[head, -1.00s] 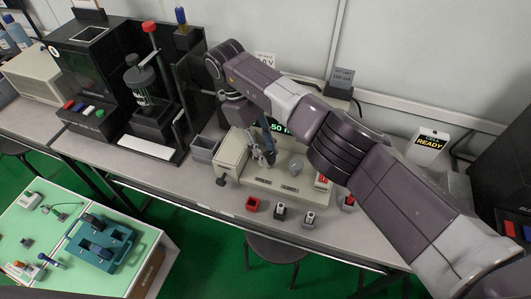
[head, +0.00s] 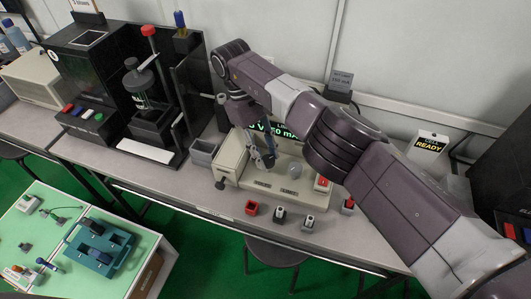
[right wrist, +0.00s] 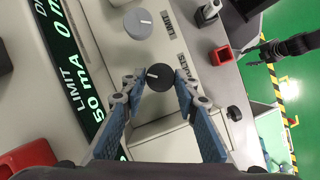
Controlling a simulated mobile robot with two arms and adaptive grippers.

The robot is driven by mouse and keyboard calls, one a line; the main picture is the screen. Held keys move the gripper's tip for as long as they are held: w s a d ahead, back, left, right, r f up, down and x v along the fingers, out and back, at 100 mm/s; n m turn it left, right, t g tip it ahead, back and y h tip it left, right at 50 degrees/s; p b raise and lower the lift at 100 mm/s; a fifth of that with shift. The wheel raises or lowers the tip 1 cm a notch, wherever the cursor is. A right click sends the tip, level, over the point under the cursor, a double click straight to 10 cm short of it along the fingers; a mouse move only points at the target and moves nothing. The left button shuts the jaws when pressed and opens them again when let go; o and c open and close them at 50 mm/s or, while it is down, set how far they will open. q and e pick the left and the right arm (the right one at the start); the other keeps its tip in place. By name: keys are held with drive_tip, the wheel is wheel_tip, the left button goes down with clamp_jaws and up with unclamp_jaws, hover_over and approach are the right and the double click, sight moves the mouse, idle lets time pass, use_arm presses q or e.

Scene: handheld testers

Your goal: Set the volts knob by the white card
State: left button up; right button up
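The black volts knob (right wrist: 159,77) has a white pointer mark and sits by the VOLTS label on the beige power supply (head: 232,155). My right gripper (right wrist: 160,82) has its two fingertips on either side of the knob, with a narrow gap showing; firm contact is not visible. In the head view my right gripper (head: 264,161) is at the panel's left part and hides the knob. The green display (right wrist: 82,105) reads LIMIT 50 mA; its volts line is cut off. The white card behind the supply is hidden by my right arm.
A grey limit knob (right wrist: 138,23) is beside the volts knob. A red switch (head: 322,184) is at the panel's right. A red socket (head: 251,208) and other small parts lie in front.

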drive_tip(key=o, duration=0.3)
drive_tip(key=shift+o, duration=0.2)
